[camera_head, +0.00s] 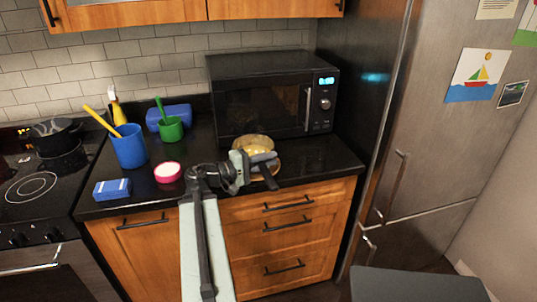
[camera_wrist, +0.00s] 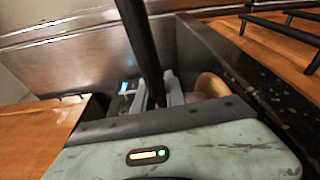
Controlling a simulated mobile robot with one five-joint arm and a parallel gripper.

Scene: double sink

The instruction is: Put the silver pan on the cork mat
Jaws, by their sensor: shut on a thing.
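A brown round edge, seemingly the cork mat (camera_head: 274,174), shows just below the pan and behind my gripper. I cannot tell whether pan and mat touch. In the wrist view my gripper's fingers (camera_wrist: 153,96) are partly hidden by a dark bar, with a tan round surface (camera_wrist: 211,85) beside them.
A black microwave (camera_head: 270,95) stands close behind the pan. To the left are a pink-rimmed bowl (camera_head: 168,172), a green cup (camera_head: 171,128), a blue cup (camera_head: 130,147) and a blue sponge (camera_head: 112,189). The fridge (camera_head: 430,130) bounds the right side.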

